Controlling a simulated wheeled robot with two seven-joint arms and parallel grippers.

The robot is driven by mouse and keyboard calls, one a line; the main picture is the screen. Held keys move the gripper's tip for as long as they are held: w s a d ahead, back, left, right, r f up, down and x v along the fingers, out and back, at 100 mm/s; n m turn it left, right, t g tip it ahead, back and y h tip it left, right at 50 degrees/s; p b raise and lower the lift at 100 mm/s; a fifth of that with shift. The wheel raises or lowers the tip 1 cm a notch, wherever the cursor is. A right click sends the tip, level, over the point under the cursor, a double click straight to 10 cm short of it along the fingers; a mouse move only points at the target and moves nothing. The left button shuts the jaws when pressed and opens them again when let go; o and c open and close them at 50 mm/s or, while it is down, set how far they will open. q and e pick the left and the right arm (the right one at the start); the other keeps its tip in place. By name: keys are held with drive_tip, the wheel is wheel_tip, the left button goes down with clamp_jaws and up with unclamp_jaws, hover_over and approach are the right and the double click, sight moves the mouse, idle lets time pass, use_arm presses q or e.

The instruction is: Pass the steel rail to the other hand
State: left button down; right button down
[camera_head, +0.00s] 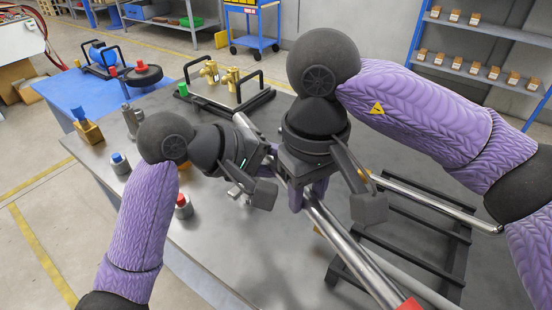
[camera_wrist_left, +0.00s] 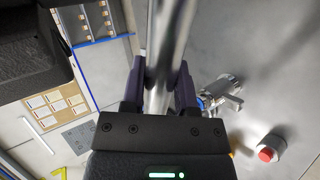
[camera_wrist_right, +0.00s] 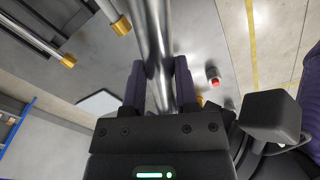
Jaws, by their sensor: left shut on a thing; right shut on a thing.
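The steel rail (camera_head: 338,236) is a long shiny rod held above the table, slanting from upper left to a red end at lower right. My right gripper (camera_head: 308,196) is shut on the steel rail near its middle. My left gripper (camera_head: 272,168) is shut on it closer to the upper-left end, close beside the right one. The rail runs between the purple fingers in the left wrist view (camera_wrist_left: 163,50) and in the right wrist view (camera_wrist_right: 153,40). The left fingertips are partly hidden in the head view.
A black rack (camera_head: 437,238) with other rods stands on the grey table (camera_head: 215,255) at right. A black-handled tray (camera_head: 240,104) with brass fittings is behind. Shelves stand farther back.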

idle(0.4)
drive_tip(key=shift+c, duration=1.5)
unclamp_jaws()
